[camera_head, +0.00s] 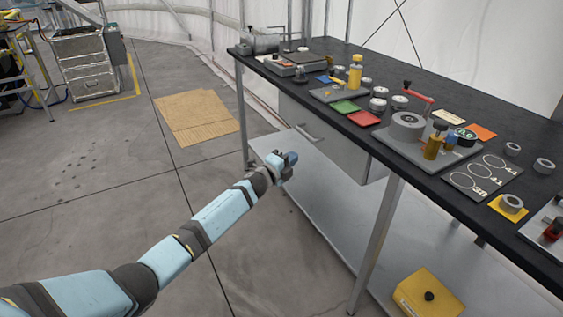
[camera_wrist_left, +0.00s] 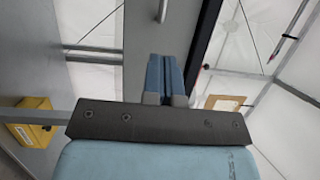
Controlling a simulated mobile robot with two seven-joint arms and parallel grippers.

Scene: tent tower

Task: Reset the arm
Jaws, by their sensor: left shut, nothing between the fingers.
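My left arm reaches in from the lower left of the head view. Its gripper (camera_head: 289,158) is in front of the workbench, below the level of the black top (camera_head: 340,113) and left of the grey drawer (camera_head: 325,143). In the left wrist view the two blue fingers (camera_wrist_left: 165,77) are together with nothing between them. My right gripper is in neither view.
The bench top holds several grey rings, a green tray (camera_head: 345,107), a red tray (camera_head: 364,118) and a yellow bottle (camera_head: 355,73). A yellow box (camera_head: 428,293) sits on the lower shelf. A cardboard sheet (camera_head: 197,117) lies on the floor.

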